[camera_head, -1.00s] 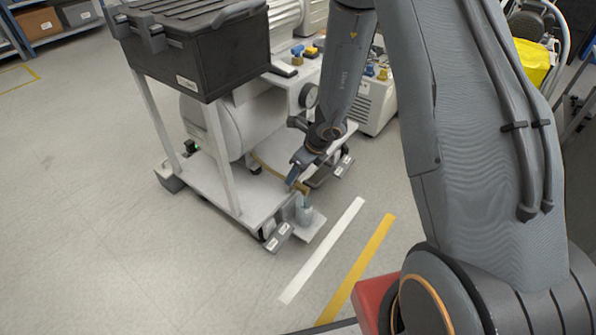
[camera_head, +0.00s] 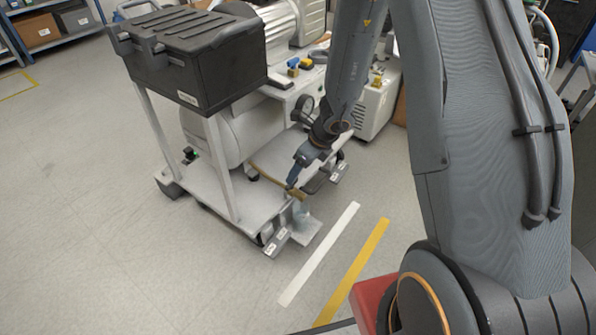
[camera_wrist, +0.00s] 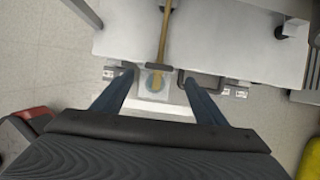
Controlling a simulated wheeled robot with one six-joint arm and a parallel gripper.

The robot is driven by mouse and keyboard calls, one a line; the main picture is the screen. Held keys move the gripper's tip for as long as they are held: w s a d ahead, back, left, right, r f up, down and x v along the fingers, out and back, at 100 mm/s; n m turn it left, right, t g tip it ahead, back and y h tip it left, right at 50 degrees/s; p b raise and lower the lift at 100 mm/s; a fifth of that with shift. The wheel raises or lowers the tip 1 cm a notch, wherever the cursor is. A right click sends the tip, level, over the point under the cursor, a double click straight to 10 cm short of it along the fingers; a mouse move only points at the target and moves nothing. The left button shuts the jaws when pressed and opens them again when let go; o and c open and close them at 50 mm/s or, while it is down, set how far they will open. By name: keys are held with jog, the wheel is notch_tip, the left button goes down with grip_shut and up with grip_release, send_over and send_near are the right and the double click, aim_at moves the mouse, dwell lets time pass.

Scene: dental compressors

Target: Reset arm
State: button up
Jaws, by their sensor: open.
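My gripper (camera_head: 297,184) is in front of the low shelf of the white compressor cart (camera_head: 205,205). In the wrist view my gripper (camera_wrist: 158,84) has its two dark fingers spread wide apart, with nothing held between them. My arm hides part of the compressor.
A black toolbox (camera_head: 195,62) stands on top of the cart. White pump units with a gauge stand behind. White (camera_head: 320,254) and yellow (camera_head: 352,272) floor stripes lie in front. The floor at left is clear. A red thing (camera_wrist: 35,113) is at the wrist view's left.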

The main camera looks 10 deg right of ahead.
jog(key=shift+s+d+r, duration=0.1)
jog(key=shift+s+r, duration=0.1)
jog(key=shift+r, duration=0.25)
jog(key=s+a+r+n+g+y, duration=0.1)
jog(key=s+a+r+n, duration=0.4)
jog(key=a+r+n, duration=0.35)
jog(key=s+a+r+n+g+y, duration=0.1)
jog(key=s+a+r+n, duration=0.55)
jog(key=a, duration=0.25)
jog(key=s+a+r+n+g+h, duration=0.1)
jog(key=s+a+r+n, duration=0.15)
jog(key=s+n, duration=0.25)
jog(key=s+a+r+n+g, duration=0.1)
jog(key=s+r+n, duration=0.2)
jog(key=s+n, duration=0.15)
jog(key=s+d+r+n+h, duration=0.3)
jog(key=s+r+n, duration=0.1)
jog(key=s+n, duration=0.6)
jog(key=d+r+m+p, duration=0.3)
jog(key=d+r+p, duration=0.7)
jog(key=r+p, duration=0.3)
jog(key=d+r+m+h+p, duration=0.1)
jog(key=d+r+m+p, duration=0.2)
jog(key=d+r+p, duration=0.7)
notch_tip(320, 180, up, 3)
jog(key=p, duration=1)
jog(key=shift+s+d+r+m+t, duration=0.15)
jog(key=shift+s+d+m+t, duration=0.15)
jog(key=shift+d+m, duration=0.05)
